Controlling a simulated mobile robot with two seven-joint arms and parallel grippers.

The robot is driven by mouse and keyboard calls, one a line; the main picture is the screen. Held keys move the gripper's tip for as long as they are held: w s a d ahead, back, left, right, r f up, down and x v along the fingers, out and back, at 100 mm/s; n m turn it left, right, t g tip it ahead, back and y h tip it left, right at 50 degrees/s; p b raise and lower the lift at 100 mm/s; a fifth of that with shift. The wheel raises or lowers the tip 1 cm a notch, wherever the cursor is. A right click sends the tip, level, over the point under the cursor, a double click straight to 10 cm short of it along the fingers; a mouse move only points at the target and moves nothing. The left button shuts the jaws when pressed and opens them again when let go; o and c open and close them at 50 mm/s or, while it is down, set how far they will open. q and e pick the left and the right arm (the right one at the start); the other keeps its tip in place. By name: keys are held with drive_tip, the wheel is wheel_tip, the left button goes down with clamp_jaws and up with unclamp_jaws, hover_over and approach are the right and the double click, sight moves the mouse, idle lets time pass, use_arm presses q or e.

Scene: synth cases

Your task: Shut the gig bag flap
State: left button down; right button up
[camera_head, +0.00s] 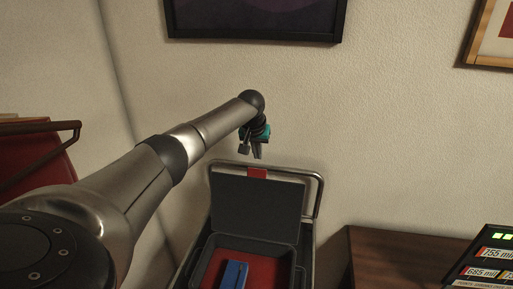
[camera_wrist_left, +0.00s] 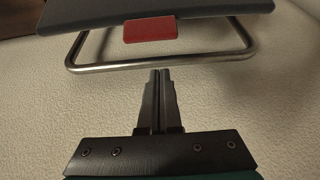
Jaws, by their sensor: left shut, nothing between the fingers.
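The gig bag appears as a dark open case (camera_head: 247,241) with a red lining, at the lower middle of the head view. Its flap (camera_head: 258,207) is a dark flat panel standing raised at the back, with a red tab (camera_head: 257,173) at its top edge. In the wrist view the flap's edge (camera_wrist_left: 80,14) and red tab (camera_wrist_left: 150,30) show at the top. My left gripper (camera_head: 258,154) is shut and empty, just above the flap's top edge and apart from it; its fingertips (camera_wrist_left: 161,73) point toward the metal bar. My right gripper is not seen.
A metal bar loop (camera_head: 318,186) frames the flap's back and right. A blue object (camera_head: 235,273) lies inside the case. A brown wooden surface (camera_head: 385,258) and a lit panel (camera_head: 490,262) are right. A red chair-like thing (camera_head: 35,160) is left. The wall is close behind.

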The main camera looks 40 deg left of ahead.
use_arm(q)
drive_tip(key=shift+s+d+f+p, duration=0.3)
drive_tip(key=shift+s+f+p, duration=0.1)
drive_tip(key=shift+s+f, duration=0.15)
drive_tip(key=shift+s+d+f+p, duration=0.3)
drive_tip(key=shift+s+f+p, duration=0.1)
drive_tip(key=shift+s, duration=0.2)
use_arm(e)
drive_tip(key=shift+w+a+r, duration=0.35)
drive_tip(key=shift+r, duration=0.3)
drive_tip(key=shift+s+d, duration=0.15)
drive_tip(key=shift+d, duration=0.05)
